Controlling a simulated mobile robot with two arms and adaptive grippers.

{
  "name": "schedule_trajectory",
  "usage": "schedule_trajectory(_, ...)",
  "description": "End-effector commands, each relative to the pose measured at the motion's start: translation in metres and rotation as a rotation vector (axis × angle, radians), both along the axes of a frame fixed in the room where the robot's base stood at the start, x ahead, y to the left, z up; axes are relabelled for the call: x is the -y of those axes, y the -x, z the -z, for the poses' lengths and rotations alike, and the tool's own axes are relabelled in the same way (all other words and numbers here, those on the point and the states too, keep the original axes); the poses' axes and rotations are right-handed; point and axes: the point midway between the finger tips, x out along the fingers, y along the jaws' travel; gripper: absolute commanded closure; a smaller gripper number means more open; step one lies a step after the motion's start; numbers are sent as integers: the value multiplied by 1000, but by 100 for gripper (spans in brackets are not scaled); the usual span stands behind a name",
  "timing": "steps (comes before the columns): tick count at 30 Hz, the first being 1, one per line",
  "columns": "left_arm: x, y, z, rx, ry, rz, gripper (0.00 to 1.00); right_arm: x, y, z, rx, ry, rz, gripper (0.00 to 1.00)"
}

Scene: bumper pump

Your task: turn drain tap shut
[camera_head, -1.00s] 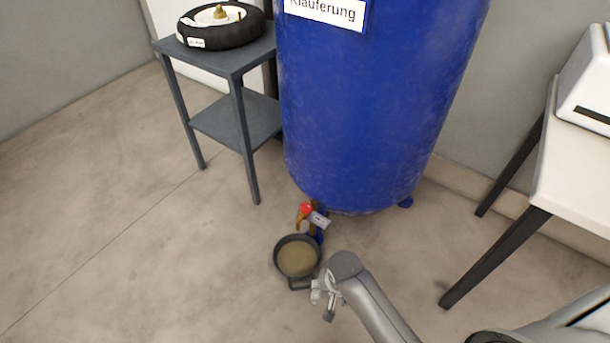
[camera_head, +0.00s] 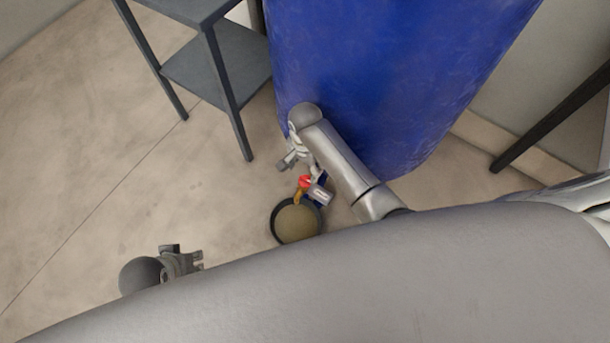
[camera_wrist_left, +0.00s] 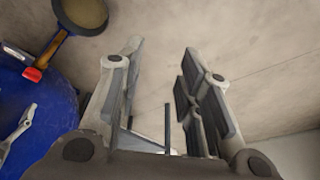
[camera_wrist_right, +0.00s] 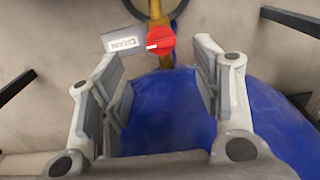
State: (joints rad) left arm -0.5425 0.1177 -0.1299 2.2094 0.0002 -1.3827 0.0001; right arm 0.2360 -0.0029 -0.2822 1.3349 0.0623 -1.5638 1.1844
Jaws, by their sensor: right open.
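The drain tap has a red handle (camera_head: 305,182) and a brass spout, low at the foot of the blue tank (camera_head: 400,70). A grey label tag (camera_head: 319,194) hangs beside it. In the right wrist view the red handle (camera_wrist_right: 160,40) is ahead of my open right gripper (camera_wrist_right: 157,54), in line with the gap between its fingers, with no contact visible. In the head view my right gripper (camera_head: 300,160) is just above the tap. My left gripper (camera_head: 190,262) is off to the left over bare floor. In the left wrist view it (camera_wrist_left: 162,58) is open and empty.
A dark pan (camera_head: 296,222) with brownish liquid stands on the floor under the tap. A grey shelf stand (camera_head: 215,70) is left of the tank. A dark table leg (camera_head: 550,120) is at the right. The floor at the left is clear.

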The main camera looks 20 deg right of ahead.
Motion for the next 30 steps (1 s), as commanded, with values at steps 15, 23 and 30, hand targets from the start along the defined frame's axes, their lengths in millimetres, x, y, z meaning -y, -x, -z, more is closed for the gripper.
schedule_trajectory(15,-2,14,-47,35,4,-5,67,0,0,71,0,0,0,42)
schedule_trajectory(23,-1,13,-43,36,5,-4,67,0,0,81,1,0,0,42)
schedule_trajectory(30,-1,13,-44,36,5,-4,67,0,0,81,1,0,-1,46)
